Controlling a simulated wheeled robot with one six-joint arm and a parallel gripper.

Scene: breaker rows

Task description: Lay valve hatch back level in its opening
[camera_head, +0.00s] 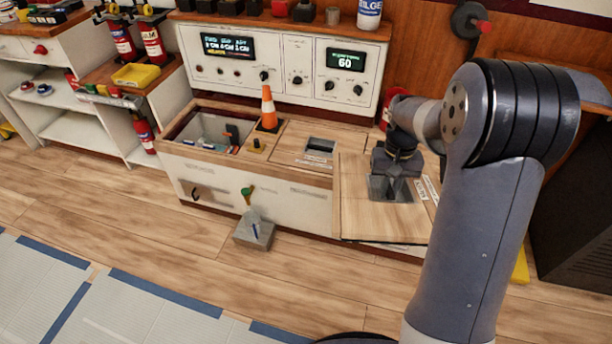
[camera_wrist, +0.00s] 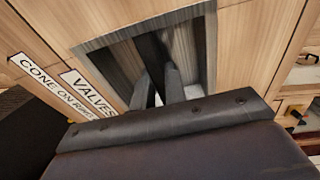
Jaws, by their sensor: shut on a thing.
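The valve hatch (camera_head: 360,213) is a light wooden panel with a dark recessed grip, at the right end of the low white cabinet. In the head view it seems to sit raised, its near edge reaching past the cabinet front; I cannot tell its exact tilt. The opening under it is hidden. My gripper (camera_head: 388,188) comes down from above with its fingers inside the grip recess, shut on the hatch. In the wrist view the fingers (camera_wrist: 158,88) reach into the recess, beside a "VALVES" label (camera_wrist: 88,95) on the hatch (camera_wrist: 250,50).
An orange cone (camera_head: 268,108) stands on the cabinet top, left of a middle hatch (camera_head: 290,150) with its own recess. An open compartment (camera_head: 190,117) lies at the left. A grey block (camera_head: 254,230) is on the floor in front. The control panel (camera_head: 215,75) rises behind.

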